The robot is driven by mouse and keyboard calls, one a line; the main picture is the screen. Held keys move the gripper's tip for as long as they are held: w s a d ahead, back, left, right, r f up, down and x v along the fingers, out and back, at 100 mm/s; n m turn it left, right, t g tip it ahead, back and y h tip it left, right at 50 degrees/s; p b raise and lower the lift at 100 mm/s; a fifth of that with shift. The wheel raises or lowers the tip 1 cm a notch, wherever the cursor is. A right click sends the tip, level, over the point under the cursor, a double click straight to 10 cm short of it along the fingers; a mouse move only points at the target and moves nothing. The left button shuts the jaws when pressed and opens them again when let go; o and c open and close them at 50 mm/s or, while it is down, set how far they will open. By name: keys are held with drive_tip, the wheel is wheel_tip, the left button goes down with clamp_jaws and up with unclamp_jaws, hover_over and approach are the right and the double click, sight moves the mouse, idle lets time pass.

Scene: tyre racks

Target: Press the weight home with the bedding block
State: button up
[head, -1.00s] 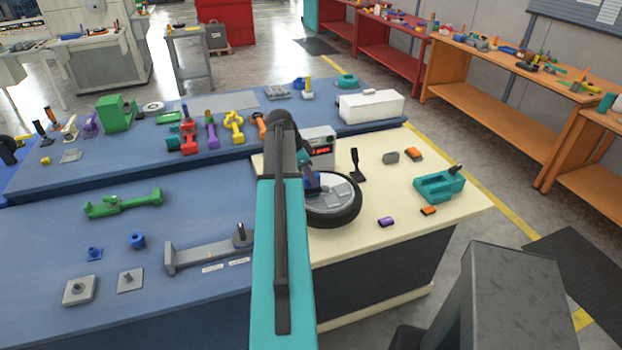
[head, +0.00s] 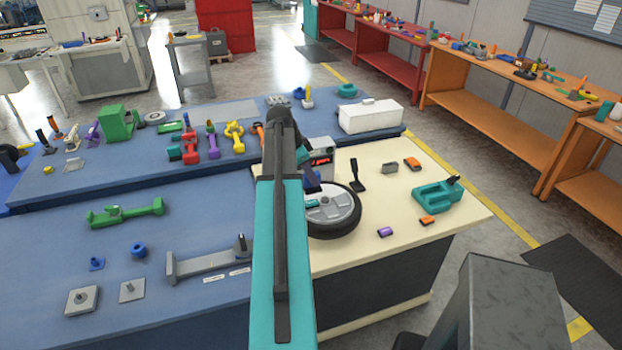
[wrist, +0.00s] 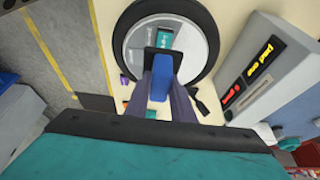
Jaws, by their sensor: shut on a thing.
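My gripper (wrist: 162,64) is shut on the blue bedding block (wrist: 160,86), which shows between its dark fingers. In the head view the block (head: 312,181) is partly hidden by my arm, near the left part of the wheel. The wheel (head: 343,205) lies flat on the cream table, with a black tyre and a grey hub; in the wrist view its tyre (wrist: 212,45) arcs around the hub. A small teal piece with a pale label, perhaps the weight (wrist: 165,40), lies on the hub just beyond the fingertips. I cannot tell whether the block touches anything.
A grey box with lit red and yellow readouts (wrist: 268,75) stands beside the wheel. A black upright tool (head: 356,172), a teal holder (head: 437,197) and small orange and purple pieces lie on the cream table. Blue benches with tools are to the left.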

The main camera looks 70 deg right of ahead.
sight(311, 187)
drive_tip(key=shift+r, duration=0.45)
drive_tip(key=shift+f, duration=0.15)
drive_tip(key=shift+f+b, duration=1.65)
drive_tip(key=shift+f, duration=1.2)
drive_tip(key=shift+f+b, duration=0.3)
drive_tip(key=shift+f, duration=0.25)
idle(0.4)
drive_tip(key=shift+r+p, duration=1.6)
drive_tip(key=shift+r, duration=1.95)
